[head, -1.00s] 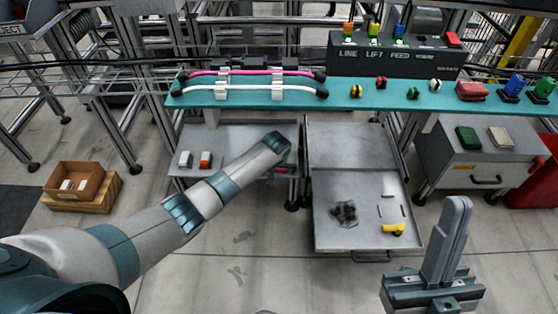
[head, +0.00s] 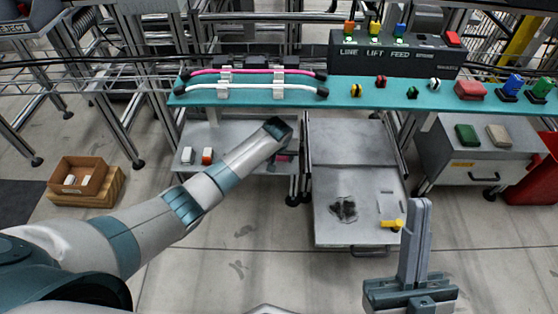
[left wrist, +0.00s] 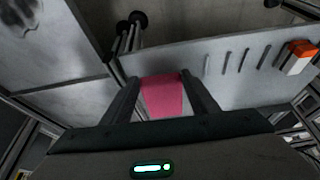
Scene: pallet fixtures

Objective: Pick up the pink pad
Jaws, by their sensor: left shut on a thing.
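The pink pad (left wrist: 162,97) sits between the two dark fingers of my left gripper (left wrist: 161,92) in the left wrist view, touching both. The gripper is shut on it. In the head view a bit of the pink pad (head: 284,158) shows just below the end of my left arm, over the right part of the low grey table (head: 235,135). My left gripper's fingers are mostly hidden there by the wrist. My right gripper (head: 417,205) points up at the lower right, its fingers together with nothing seen between them.
A teal shelf (head: 380,92) with pink and white hoses crosses above the low table. A white and an orange-and-white block (head: 207,155) lie on the table's left. A grey cart (head: 345,170) with a yellow item (head: 391,225) stands right. A brown box (head: 78,180) is far left.

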